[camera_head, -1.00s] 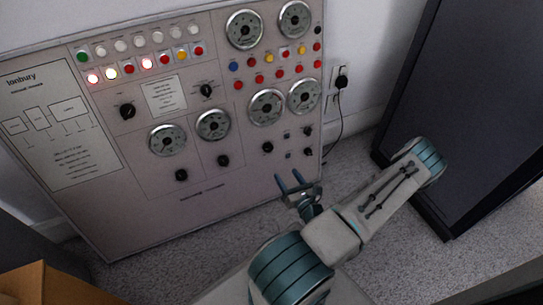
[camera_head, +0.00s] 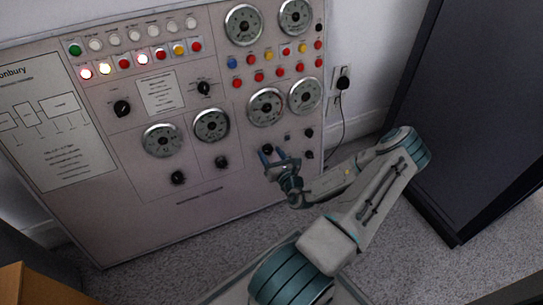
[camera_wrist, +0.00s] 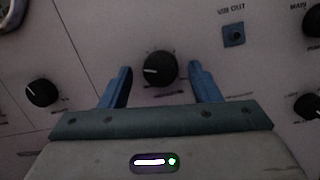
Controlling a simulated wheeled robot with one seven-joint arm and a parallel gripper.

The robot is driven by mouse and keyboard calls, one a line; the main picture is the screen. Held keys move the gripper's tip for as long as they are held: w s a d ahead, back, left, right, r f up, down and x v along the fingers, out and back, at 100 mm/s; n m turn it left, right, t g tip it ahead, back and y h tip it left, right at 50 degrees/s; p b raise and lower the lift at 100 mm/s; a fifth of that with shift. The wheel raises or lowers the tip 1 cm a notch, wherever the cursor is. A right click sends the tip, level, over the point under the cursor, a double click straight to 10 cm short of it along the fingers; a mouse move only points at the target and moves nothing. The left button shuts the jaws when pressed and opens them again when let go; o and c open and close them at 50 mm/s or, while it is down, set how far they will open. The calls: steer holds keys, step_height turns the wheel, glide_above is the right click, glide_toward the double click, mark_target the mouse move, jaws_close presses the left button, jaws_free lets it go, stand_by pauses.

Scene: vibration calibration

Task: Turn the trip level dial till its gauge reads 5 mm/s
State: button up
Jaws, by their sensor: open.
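A black dial (camera_wrist: 159,69) with a white pointer mark sits between my two blue fingers in the wrist view, with a gap on each side. Its pointer points left; the label under it is too blurred to read. My gripper (camera_wrist: 163,74) is open, and how far its tips are from the panel is hard to tell. In the head view my gripper (camera_head: 273,156) is in front of this dial at the panel's lower right and partly hides it. A round gauge (camera_head: 266,107) is above it; its reading is too small to make out.
Other black dials (camera_head: 222,162) and (camera_head: 178,177) lie to the left, with gauges (camera_head: 211,125) above them. A VIB OUT socket (camera_wrist: 233,35) is to the upper right. A dark cabinet (camera_head: 470,110) stands right of my arm.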

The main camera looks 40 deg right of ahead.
steer(key=c, duration=1)
steer(key=shift+a+r+m+p, duration=0.15)
steer(key=shift+m+p, duration=0.15)
steer(key=shift+p, duration=0.25)
steer(key=shift+r+p, duration=0.1)
steer(key=shift+p, duration=0.35)
steer(key=m+h+p, duration=0.1)
steer(key=m+p, duration=0.1)
steer(key=p, duration=0.1)
steer(key=shift+r+m+p, duration=0.1)
steer(key=shift+m+p, duration=0.2)
steer(key=shift+m, duration=0.1)
steer(key=m+p, duration=0.3)
steer(key=p, duration=0.1)
steer(key=shift+a+m+g+h, duration=0.1)
steer(key=shift+m+g+h, duration=0.2)
steer(key=shift+m+h, duration=0.1)
steer(key=shift+f+m+h+p, duration=0.25)
steer(key=shift+m+h+p, duration=0.15)
steer(key=shift+m+p, duration=0.85)
steer(key=shift+m, duration=0.45)
